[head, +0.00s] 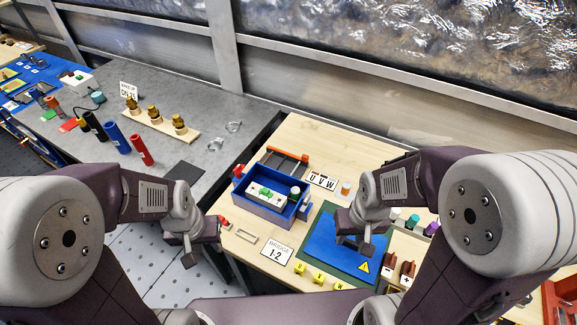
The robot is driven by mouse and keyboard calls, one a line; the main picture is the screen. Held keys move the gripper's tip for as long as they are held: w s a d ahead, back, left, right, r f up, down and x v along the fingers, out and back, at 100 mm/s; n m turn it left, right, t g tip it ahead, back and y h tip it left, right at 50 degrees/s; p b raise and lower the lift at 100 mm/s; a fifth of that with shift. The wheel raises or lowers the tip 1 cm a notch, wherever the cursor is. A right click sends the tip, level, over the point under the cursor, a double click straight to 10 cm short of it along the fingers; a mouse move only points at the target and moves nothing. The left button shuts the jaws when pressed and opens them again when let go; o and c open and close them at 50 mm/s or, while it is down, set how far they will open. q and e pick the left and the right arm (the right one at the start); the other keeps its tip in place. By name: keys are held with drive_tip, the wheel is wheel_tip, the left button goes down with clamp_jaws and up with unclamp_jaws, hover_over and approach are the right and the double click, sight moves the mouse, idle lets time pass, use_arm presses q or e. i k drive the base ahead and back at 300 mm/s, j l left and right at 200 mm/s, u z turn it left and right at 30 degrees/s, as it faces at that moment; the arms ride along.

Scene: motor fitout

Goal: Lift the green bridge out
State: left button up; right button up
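A small green piece (266,192), which looks like the green bridge, sits on a white block (258,198) inside the blue open-topped box (264,213). My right gripper (354,247) is over the blue mat (325,240), to the right of the box, fingertips apart and empty. Neither gripper touches the box.
A card marked BRIDGE 1-2 (277,250) lies in front of the box, and a U V W card (322,181) behind it. A red-and-grey clamp-like part (287,157) is behind the box. Yellow tags (318,280) and a rack with brown parts (408,270) lie near the front right.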

sight(264, 191)
drive_tip(key=j, duration=1.6)
